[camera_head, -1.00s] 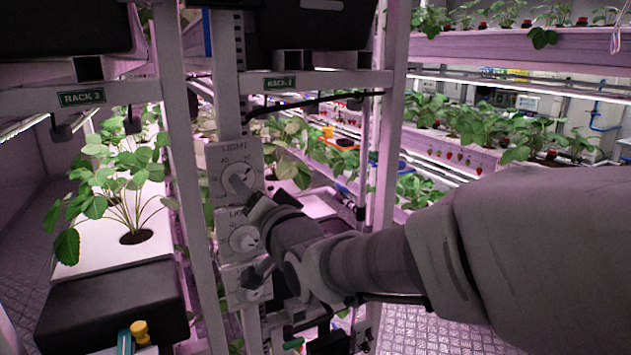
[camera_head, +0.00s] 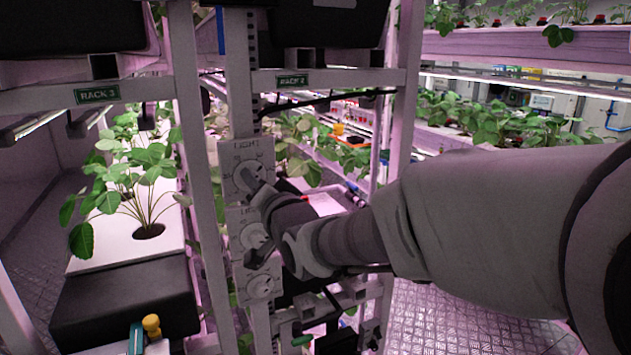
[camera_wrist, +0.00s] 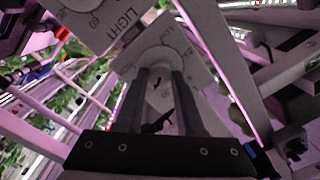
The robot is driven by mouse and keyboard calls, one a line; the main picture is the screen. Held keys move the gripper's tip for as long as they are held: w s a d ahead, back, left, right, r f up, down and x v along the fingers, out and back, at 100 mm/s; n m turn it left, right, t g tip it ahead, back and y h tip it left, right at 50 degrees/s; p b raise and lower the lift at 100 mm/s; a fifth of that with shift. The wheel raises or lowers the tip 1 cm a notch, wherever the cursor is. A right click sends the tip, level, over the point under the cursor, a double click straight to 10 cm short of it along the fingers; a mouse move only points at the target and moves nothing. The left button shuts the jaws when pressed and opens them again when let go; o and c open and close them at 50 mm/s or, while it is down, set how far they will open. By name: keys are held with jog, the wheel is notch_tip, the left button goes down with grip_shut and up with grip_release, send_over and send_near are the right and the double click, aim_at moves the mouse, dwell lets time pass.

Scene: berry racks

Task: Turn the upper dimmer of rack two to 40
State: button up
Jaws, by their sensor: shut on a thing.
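The upper dimmer (camera_head: 240,158) is a pale plate marked LIGHT on the upright post of rack two, near the RACK 2 sign (camera_head: 291,80). My gripper (camera_head: 256,190) reaches its dial from the right, and the fingers are shut on the dial's knob. In the wrist view my gripper (camera_wrist: 157,75) has its two long fingers on either side of the round dial (camera_wrist: 156,55). The knob is mostly hidden between them, and I cannot read its setting. A second light dimmer (camera_head: 238,222) sits directly below, with my gripper close to it.
A third dial (camera_head: 262,286) is lower on the same post. Rack three, with its sign (camera_head: 98,95) and a strawberry plant (camera_head: 140,175), stands left. A black box (camera_head: 125,305) is low at left. Patterned floor (camera_head: 450,310) shows below my arm.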

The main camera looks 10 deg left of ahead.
grip_shut()
jog(key=shift+f+b, duration=0.1)
jog(key=shift+b, duration=0.4)
jog(key=shift+s+a+n+b, duration=0.1)
jog(key=shift+n+b, duration=7.6)
jog(key=shift+b, duration=0.4)
